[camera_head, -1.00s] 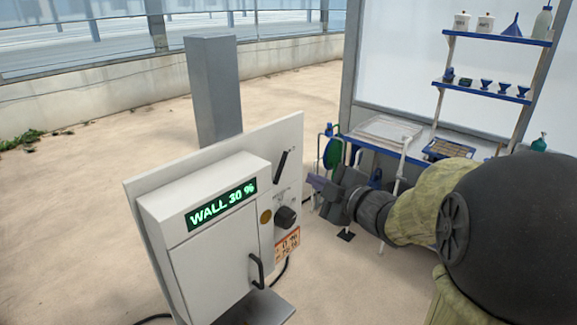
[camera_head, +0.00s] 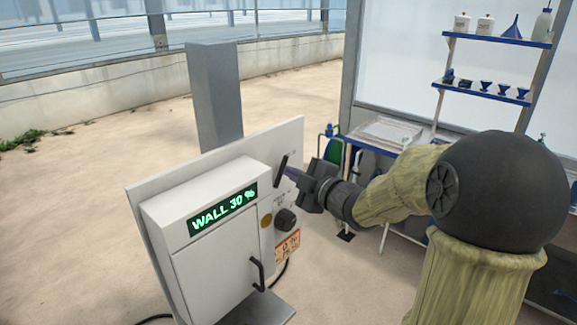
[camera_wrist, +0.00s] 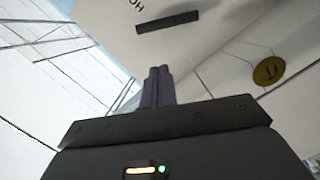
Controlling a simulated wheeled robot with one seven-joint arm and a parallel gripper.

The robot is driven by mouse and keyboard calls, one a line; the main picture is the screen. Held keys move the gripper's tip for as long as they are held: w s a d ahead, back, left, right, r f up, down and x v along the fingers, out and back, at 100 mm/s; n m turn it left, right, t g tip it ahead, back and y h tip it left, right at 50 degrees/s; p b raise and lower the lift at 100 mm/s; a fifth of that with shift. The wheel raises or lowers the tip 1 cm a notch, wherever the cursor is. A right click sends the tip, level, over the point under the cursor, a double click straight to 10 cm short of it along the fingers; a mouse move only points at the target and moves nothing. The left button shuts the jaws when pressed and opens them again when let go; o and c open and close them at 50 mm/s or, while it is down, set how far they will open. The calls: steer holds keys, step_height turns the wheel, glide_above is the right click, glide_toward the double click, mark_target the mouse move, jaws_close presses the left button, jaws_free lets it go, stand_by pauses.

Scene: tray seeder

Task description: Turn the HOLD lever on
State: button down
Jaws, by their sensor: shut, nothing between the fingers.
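The HOLD lever (camera_head: 280,172) is a dark bar on the white panel (camera_head: 293,142), tilted with its upper end to the right in the head view. In the wrist view the lever (camera_wrist: 167,22) lies across the white panel above my fingertips, close to partly visible lettering. My gripper (camera_head: 290,174) is shut and empty, with its purple fingers pointing at the panel beside the lever. In the wrist view my gripper (camera_wrist: 160,72) has its fingertips below the lever, with a visible gap in the picture. Whether they touch the panel cannot be told.
Below the lever are a black knob (camera_head: 286,219), a brass disc (camera_head: 266,221) and an orange label (camera_head: 287,245). The cabinet display (camera_head: 222,208) reads WALL 30 %. A door handle (camera_head: 257,273) sticks out lower down. A blue-edged bench (camera_head: 372,146) stands behind at the right.

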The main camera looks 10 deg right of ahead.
steer(key=w+f+p, duration=0.2)
steer(key=w, duration=0.3)
steer(key=shift+w, duration=0.35)
steer(key=shift+w+a, duration=0.1)
